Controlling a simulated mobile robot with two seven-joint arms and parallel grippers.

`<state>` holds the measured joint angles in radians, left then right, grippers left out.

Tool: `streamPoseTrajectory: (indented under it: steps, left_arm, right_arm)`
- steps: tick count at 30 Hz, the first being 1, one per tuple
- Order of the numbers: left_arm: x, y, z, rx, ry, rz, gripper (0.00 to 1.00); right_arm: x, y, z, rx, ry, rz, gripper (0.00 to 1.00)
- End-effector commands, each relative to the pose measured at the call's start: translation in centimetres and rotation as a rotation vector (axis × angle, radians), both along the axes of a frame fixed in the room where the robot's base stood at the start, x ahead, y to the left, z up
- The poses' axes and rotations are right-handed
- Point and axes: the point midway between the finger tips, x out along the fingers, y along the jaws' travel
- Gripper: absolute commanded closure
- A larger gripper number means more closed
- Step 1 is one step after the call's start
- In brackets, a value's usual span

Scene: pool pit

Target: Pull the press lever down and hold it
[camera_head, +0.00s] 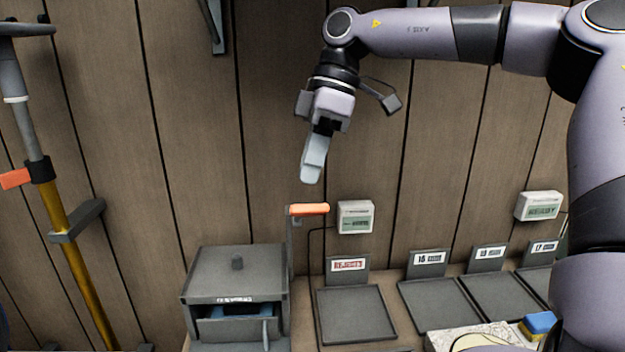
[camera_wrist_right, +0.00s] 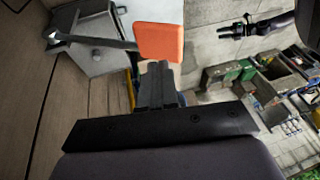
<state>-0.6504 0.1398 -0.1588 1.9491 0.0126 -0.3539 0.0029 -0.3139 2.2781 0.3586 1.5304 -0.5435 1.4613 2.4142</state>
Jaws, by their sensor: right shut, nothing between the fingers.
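The press is a dark grey box (camera_head: 232,270) with a lidded top, standing at the left end of the shelf. Its lever stands upright at the box's right side and ends in an orange handle (camera_head: 309,209) pointing right. My right gripper (camera_head: 312,175) is shut and empty, fingers pointing down, just above the handle in the head view. In the right wrist view the orange handle (camera_wrist_right: 158,41) shows just beyond the shut fingertips (camera_wrist_right: 158,68); I cannot tell whether they touch. The lever is up.
A grey tray (camera_head: 354,315) with a red-lettered sign lies right of the press, and several numbered trays (camera_head: 432,305) continue rightward. A small display (camera_head: 355,217) hangs beside the handle. A yellow pole (camera_head: 75,255) stands at the left. A blue-and-yellow sponge (camera_head: 538,325) lies at front right.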

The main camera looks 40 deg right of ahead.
Motion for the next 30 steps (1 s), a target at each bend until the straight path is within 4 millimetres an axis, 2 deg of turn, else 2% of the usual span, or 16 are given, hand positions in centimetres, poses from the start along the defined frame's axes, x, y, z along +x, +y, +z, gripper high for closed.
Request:
streamPoseTrajectory:
  steps: [9,30]
  left_arm:
    - [0.0,0.0,0.1,0.000,0.000,0.000,0.57]
    - [0.0,0.0,-0.4,0.000,-0.001,-0.001,0.57]
  right_arm:
    - [-1.0,0.8,-1.8,0.000,0.000,0.001,1.00]
    - [-1.1,0.3,-2.3,-0.009,-0.014,-0.001,1.00]
